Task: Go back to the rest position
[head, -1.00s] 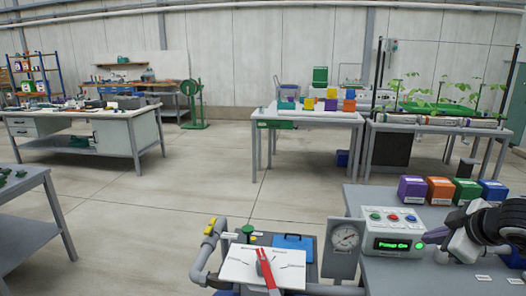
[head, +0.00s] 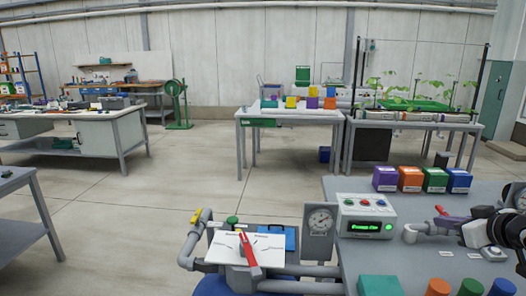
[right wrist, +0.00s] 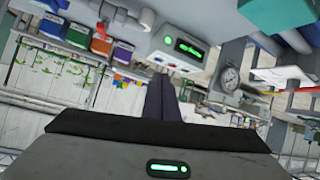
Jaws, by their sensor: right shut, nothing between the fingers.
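My right gripper (head: 450,222) is at the right edge of the head view, above the grey bench (head: 345,270). Its dark fingers are shut with nothing between them, and they also show in the right wrist view (right wrist: 161,100). The fingers are apart from the white control box (head: 367,209), which has colored buttons on top and a lit green display (head: 371,227). The box also shows in the right wrist view (right wrist: 186,47). My left gripper is not in view.
Purple (head: 385,179), orange (head: 411,180), green (head: 435,180) and blue (head: 458,181) boxes stand behind the control box. A gauge (head: 319,221) and a panel with a red handle (head: 247,252) are left of it. Open floor (head: 150,220) lies beyond.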

